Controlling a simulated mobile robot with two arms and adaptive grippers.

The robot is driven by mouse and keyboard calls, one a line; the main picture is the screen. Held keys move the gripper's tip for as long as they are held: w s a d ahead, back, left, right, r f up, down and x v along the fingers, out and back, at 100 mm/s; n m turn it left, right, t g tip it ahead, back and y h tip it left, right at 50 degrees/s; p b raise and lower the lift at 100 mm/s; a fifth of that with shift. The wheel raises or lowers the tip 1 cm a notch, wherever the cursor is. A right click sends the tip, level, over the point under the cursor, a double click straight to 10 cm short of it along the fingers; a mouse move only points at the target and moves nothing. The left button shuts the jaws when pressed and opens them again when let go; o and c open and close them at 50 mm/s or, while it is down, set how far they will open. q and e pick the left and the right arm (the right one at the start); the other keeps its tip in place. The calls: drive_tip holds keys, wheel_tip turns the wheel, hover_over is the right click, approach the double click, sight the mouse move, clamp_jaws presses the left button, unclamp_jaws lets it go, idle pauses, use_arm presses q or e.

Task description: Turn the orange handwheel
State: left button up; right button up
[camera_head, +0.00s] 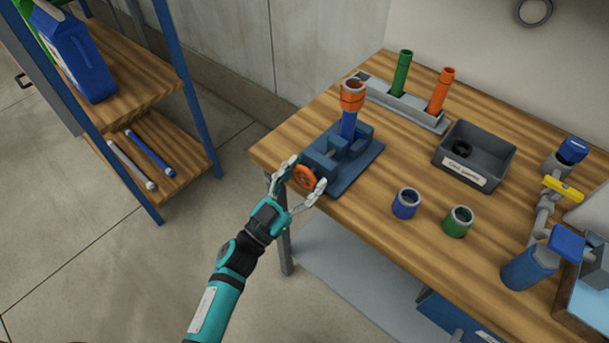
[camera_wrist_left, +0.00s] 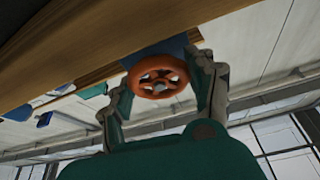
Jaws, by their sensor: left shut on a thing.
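The orange handwheel (camera_head: 305,177) sits on the front of a blue vise (camera_head: 338,158) at the near left edge of the wooden table. The vise holds a blue pipe with an orange collar (camera_head: 352,97) upright. My left gripper (camera_head: 307,181) has its two fingers on either side of the handwheel, shut on its rim. In the left wrist view the handwheel (camera_wrist_left: 158,76) shows face-on, with spokes and a grey hub, between the fingers (camera_wrist_left: 164,84). My right gripper is in neither view.
On the wooden table (camera_head: 395,160) stand a rack (camera_head: 415,107) with green and orange pipes, a dark bin (camera_head: 478,150), a blue ring fitting (camera_head: 406,203) and a green one (camera_head: 458,221). Piping with a yellow-handled valve (camera_head: 563,188) is at the right. A shelf (camera_head: 160,150) stands at the left; floor between is clear.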

use_arm(q)
drive_tip(key=m+g+h, duration=0.1)
drive_tip(key=m, duration=0.2)
drive_tip(key=m+g+h, duration=0.1)
drive_tip(key=m, duration=0.2)
drive_tip(key=shift+f+m+g, duration=0.1)
drive_tip(key=shift+m+g, duration=0.2)
drive_tip(key=shift+g, duration=0.1)
drive_tip(key=o, duration=1.2)
drive_tip(key=shift+c, duration=0.2)
drive_tip(key=shift+s, duration=0.1)
drive_tip(key=v, duration=1.2)
